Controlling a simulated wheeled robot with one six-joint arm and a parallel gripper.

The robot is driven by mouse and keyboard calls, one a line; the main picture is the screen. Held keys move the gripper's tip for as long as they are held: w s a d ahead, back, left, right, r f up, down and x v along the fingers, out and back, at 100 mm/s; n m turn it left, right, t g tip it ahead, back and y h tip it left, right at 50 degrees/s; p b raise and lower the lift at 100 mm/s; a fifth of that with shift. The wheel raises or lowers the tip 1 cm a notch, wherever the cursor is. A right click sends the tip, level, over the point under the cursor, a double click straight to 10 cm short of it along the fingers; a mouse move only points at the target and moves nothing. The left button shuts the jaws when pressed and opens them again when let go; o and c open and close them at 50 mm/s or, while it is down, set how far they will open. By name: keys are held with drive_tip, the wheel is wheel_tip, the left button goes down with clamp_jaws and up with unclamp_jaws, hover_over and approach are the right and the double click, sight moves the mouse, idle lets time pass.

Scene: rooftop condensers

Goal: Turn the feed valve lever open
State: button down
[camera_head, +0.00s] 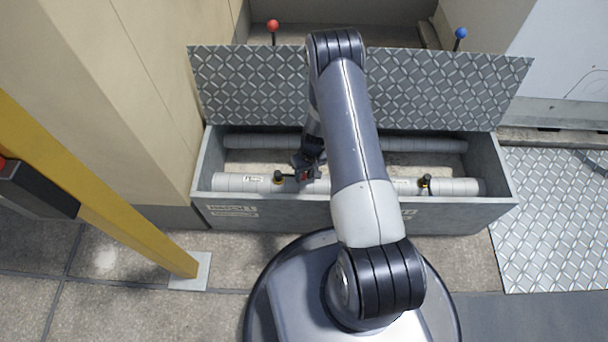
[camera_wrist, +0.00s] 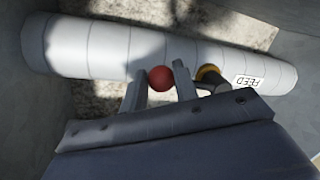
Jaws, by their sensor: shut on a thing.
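The feed valve lever (camera_head: 290,176) is dark and sits on the near pipe, left of centre in the trench box. It lies roughly along the pipe. In the wrist view its red ball end (camera_wrist: 160,78) is between my two fingers, and a yellow collar (camera_wrist: 208,73) marks its pivot beside a FEED label (camera_wrist: 246,81). My gripper (camera_head: 306,172) is down in the box and shut on the lever's red knob; it also shows in the wrist view (camera_wrist: 160,82). The finger on the right partly hides the lever's arm.
A second valve (camera_head: 426,183) is on the same pipe to the right. A raised tread-plate lid (camera_head: 430,85) stands behind the box (camera_head: 355,213). Red (camera_head: 272,26) and blue (camera_head: 460,34) knobs show beyond it. A yellow post (camera_head: 120,200) stands at left.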

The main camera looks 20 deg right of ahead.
drive_tip(key=shift+w+f+n, duration=0.1)
drive_tip(key=shift+w+n, duration=0.2)
drive_tip(key=shift+w, duration=0.35)
drive_tip(key=shift+r, duration=0.2)
drive_tip(key=c, duration=1.1)
unclamp_jaws()
wheel_tip(320, 180, up, 10)
drive_tip(key=d+p, duration=0.2)
drive_tip(key=p, duration=0.1)
drive_tip(key=shift+w+r, duration=0.25)
drive_tip(key=shift+f, duration=0.1)
